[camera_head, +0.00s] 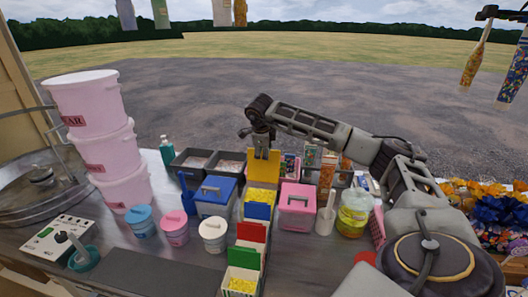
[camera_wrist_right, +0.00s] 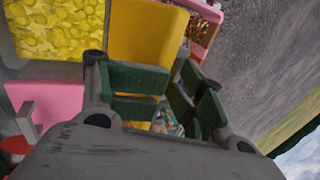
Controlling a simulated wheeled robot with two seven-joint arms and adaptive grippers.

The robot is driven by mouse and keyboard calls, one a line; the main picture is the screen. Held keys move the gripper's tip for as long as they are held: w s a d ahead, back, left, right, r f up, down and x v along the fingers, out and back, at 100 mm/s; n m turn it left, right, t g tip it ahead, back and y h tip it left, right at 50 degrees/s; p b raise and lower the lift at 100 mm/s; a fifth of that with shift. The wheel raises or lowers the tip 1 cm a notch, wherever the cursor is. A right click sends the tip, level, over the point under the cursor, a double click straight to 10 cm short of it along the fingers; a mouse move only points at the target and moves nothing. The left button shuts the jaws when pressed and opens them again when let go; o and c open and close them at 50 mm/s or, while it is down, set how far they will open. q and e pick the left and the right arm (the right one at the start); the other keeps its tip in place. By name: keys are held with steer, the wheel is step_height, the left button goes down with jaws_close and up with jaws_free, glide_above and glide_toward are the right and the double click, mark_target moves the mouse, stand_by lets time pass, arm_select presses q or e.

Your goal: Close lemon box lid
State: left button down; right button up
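The lemon box (camera_head: 247,210) holds yellow sweets and stands in the row of boxes at the middle of the counter. Its yellow lid (camera_head: 263,166) stands raised at the far side of the box. My right gripper (camera_head: 262,143) is just above the lid's top edge; I cannot tell whether it touches. In the right wrist view, the gripper's dark green fingers (camera_wrist_right: 172,78) overlap the lid (camera_wrist_right: 147,32), with the sweets (camera_wrist_right: 58,28) to the left. I cannot tell how far apart the fingertips are. My left gripper is out of view.
A pink box (camera_head: 297,210) stands right of the lemon box, and a blue-lidded box (camera_head: 215,196) left of it. Nearer are boxes with raised red (camera_head: 252,232) and green (camera_head: 244,258) lids. A jar (camera_head: 354,213) stands under my right arm.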

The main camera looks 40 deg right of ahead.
mark_target(263, 161)
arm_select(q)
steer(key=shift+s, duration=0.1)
arm_select(e)
steer(key=shift+o, duration=0.2)
steer(key=shift+s+a+f, duration=0.2)
steer(key=shift+f, duration=0.45)
steer(key=shift+o, duration=0.2)
steer(key=shift+a, duration=0.1)
steer(key=shift+o, duration=0.9)
steer(key=shift+s+a+r, duration=0.1)
steer(key=shift+s+a, duration=0.1)
steer(key=shift+o, duration=1.1)
steer(key=shift+s+a+r, duration=0.1)
steer(key=shift+s+a, duration=0.4)
steer(key=shift+a, duration=0.1)
steer(key=shift+o, duration=0.4)
steer(key=shift+s+a+r, duration=0.1)
steer(key=shift+s+a, duration=0.1)
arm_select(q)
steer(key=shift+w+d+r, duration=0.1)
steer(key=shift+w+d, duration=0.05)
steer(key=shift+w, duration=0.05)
arm_select(e)
steer(key=shift+c, duration=0.3)
steer(key=shift+a, duration=0.1)
